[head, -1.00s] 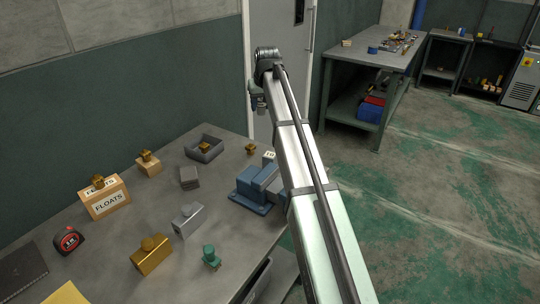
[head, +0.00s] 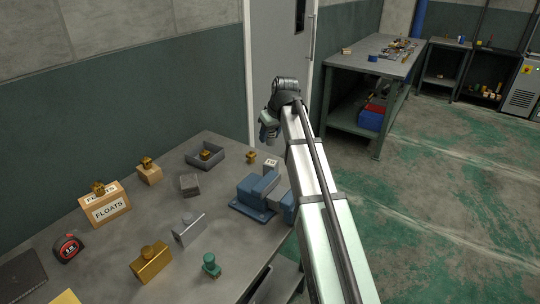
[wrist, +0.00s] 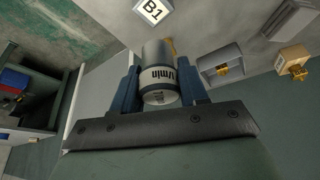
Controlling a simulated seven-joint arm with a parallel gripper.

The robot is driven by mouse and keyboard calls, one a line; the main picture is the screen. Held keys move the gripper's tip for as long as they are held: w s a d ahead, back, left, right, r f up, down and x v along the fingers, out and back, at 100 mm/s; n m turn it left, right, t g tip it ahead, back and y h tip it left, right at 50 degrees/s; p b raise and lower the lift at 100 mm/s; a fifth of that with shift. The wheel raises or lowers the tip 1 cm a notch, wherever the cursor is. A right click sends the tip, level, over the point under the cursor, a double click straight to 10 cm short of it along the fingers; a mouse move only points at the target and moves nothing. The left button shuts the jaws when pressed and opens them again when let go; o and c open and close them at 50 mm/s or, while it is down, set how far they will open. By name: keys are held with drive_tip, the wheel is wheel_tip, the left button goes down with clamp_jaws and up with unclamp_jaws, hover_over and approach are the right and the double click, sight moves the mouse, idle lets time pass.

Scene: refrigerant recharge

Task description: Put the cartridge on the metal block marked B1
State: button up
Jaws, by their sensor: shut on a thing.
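The cartridge (wrist: 161,75) is a grey cylinder with a white band marked "l/min". My gripper (wrist: 158,92) is shut on it, with a blue finger on each side. In the head view my gripper (head: 268,131) hangs at the arm's end, beyond the table's far right part and above its level; the cartridge cannot be made out clearly there. The metal block marked B1 (wrist: 153,9) shows its label at the top of the wrist view, apart from the cartridge. A small pale labelled block (head: 270,166) by the blue fixture appears to be the same one.
A blue fixture (head: 258,191) stands close to the labelled block. A brass piece (head: 251,157) and a grey tray (head: 191,160) are to its left. A FLOATS box (head: 106,209), silver block (head: 188,229), brass block (head: 150,264) and green piece (head: 210,265) stand nearer.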

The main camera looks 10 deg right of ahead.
drive_tip(key=shift+f, duration=3.8)
drive_tip(key=shift+f, duration=0.15)
drive_tip(key=o, duration=1.1)
drive_tip(key=v, duration=1.2)
